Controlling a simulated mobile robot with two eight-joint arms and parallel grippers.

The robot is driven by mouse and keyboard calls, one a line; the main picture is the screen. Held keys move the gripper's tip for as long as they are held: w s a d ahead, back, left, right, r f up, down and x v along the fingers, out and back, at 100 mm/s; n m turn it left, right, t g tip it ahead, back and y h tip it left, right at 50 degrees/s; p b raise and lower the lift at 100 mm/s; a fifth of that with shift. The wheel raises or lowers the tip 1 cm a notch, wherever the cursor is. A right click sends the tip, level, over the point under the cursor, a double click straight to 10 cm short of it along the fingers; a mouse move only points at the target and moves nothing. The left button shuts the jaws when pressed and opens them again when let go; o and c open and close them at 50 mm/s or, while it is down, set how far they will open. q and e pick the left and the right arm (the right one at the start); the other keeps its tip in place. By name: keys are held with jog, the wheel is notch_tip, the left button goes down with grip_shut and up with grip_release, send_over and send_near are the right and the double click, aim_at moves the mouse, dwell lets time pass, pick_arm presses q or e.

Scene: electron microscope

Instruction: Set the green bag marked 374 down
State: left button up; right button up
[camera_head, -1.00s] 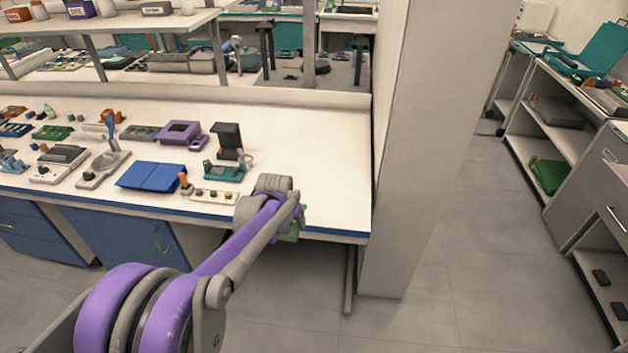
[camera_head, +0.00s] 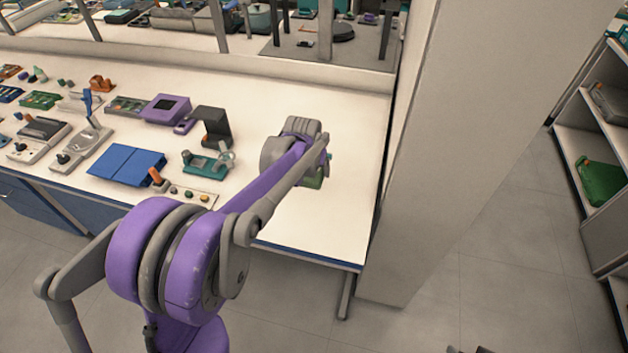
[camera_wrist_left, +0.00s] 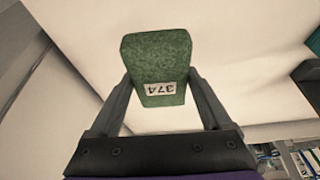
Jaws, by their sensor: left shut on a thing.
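The green bag (camera_wrist_left: 158,62) marked 374 is between the two fingers of my left gripper (camera_wrist_left: 160,88) in the left wrist view. The gripper is shut on it, and its label faces the camera upside down. In the head view my left arm reaches over the right part of the white bench (camera_head: 290,222). Only a little of the green bag (camera_head: 313,182) shows there, below and behind my left gripper (camera_head: 318,170). Whether the bag touches the bench cannot be told. My right gripper is not in view.
A black and teal device (camera_head: 210,160), a panel with an orange knob (camera_head: 185,193) and a blue folder (camera_head: 126,166) lie left of my gripper. A pale pillar (camera_head: 440,150) stands past the bench's right edge. The bench's right end is mostly clear.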

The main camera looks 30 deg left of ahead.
pick_arm(q)
send_over(314, 192)
jog(key=s, duration=0.1)
notch_tip(314, 192, down, 4)
jog(key=shift+s+d+f, duration=0.1)
jog(key=shift+f+b, duration=0.3)
jog(key=shift+f, duration=1.7)
jog(key=shift+f, duration=0.1)
jog(key=o, duration=1.2)
jog(key=shift+f, duration=0.15)
jog(key=shift+o, duration=1.2)
